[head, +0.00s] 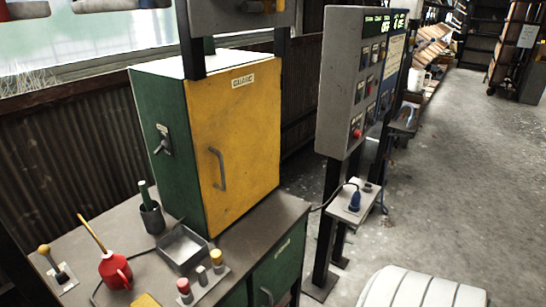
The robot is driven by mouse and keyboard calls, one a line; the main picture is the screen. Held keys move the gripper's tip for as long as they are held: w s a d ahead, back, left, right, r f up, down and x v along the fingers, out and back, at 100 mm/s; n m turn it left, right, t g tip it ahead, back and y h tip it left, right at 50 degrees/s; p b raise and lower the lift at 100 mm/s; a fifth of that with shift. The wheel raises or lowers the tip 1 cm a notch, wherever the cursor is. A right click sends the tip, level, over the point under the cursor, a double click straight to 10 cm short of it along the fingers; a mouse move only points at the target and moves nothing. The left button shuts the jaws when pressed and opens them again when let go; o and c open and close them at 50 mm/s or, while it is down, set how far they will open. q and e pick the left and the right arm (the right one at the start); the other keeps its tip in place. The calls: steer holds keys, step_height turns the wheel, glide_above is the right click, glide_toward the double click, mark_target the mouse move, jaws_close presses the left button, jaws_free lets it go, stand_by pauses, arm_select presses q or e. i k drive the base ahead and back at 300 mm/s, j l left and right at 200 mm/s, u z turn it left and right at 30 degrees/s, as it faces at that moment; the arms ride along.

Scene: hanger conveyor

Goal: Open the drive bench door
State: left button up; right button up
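A workbench (120,225) stands at the left. A green cabinet (147,108) with a yellow front door (236,135) sits on it. The yellow door looks shut and has a grey vertical handle (218,168) on its left part and a small label near the top. Below the bench top is a green front panel (280,262) with a label and a grey handle (267,296), cut by the bottom edge; it looks shut. I cannot tell which of these the task calls the drive bench door. Neither of my grippers is in view.
On the bench are a red oil can (115,270), a grey tray (183,247), a cup (152,217) and several buttons. A control panel (345,85) on posts and a small shelf (350,203) with a blue plug stand to the right. Floor (450,190) at right is clear.

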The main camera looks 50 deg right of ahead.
mark_target(271, 281)
steer(key=i+z, duration=0.15)
steer(key=z, duration=0.95)
